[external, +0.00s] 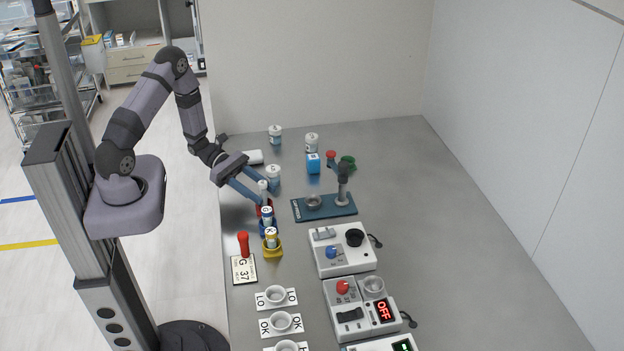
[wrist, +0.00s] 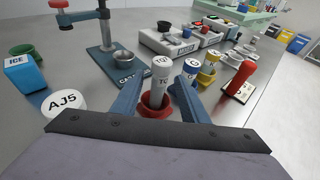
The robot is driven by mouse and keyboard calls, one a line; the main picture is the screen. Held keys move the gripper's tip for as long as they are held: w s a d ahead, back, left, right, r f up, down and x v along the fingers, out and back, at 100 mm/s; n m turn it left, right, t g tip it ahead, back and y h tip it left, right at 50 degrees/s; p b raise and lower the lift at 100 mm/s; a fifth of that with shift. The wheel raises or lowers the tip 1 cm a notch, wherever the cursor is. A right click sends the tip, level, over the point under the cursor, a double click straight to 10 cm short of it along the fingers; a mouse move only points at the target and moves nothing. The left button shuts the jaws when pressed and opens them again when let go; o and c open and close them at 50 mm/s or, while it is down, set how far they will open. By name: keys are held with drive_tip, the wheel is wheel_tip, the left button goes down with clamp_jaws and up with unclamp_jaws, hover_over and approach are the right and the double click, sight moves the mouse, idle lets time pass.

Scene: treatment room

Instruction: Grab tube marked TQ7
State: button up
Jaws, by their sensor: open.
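A white tube (wrist: 158,85) stands upright in a red holder (wrist: 160,108) in the wrist view. In the external view this tube (external: 263,187) is partly hidden by my fingers. My gripper (external: 265,193) is open, with one blue finger on each side of the tube; I cannot tell whether either touches it. A second tube (wrist: 190,68) stands in a blue holder (external: 266,229), and a third tube (wrist: 209,60) stands in a yellow holder (external: 273,248).
A jar marked AJ5 (wrist: 64,101) stands beside my gripper. A blue ICE box (external: 313,163) and a dark stand (external: 325,207) are further right. A red-handled stamp (external: 243,244) and white cups (external: 280,322) lie toward the front. The table's right side is clear.

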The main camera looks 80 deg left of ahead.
drive_tip(key=shift+w+d+p, duration=0.35)
drive_tip(key=shift+p, duration=0.05)
drive_tip(key=shift+f+p+x, duration=0.15)
drive_tip(key=shift+p+x, duration=0.2)
drive_tip(key=shift+x, duration=0.7)
drive_tip(key=shift+f+p+x, duration=0.1)
drive_tip(key=shift+p+x, duration=0.25)
drive_tip(key=shift+x, duration=0.7)
drive_tip(key=shift+a, duration=0.1)
drive_tip(key=shift+c, duration=0.5)
clamp_jaws()
